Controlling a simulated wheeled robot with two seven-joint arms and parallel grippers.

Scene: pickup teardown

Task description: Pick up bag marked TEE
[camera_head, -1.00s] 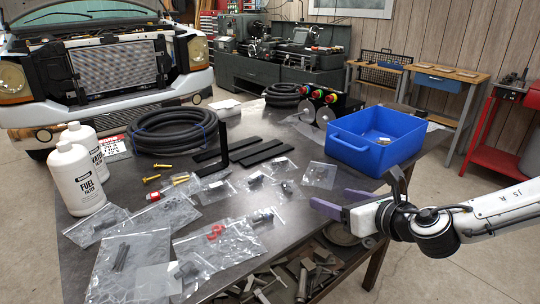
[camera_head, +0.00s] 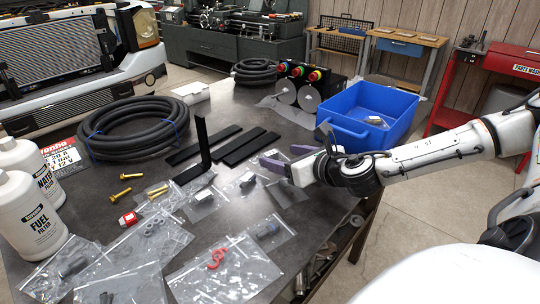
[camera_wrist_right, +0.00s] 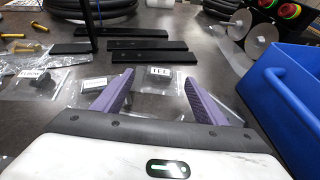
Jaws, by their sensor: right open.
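The bag marked TEE (camera_wrist_right: 160,73) is a small clear bag with a white label, lying flat on the dark table. In the right wrist view it lies ahead of my right gripper (camera_wrist_right: 155,88), between the lines of its two purple fingers. The fingers are apart and hold nothing. In the head view my right gripper (camera_head: 279,155) reaches in from the right, low over the bags, and its fingers partly cover that spot. I cannot tell its exact height above the table. My left gripper is not in view.
Another small bag with a dark part (camera_head: 246,182) lies just left of the fingers. A blue bin (camera_head: 372,105) is close on the right. Bottles (camera_head: 30,220) stand at the left.

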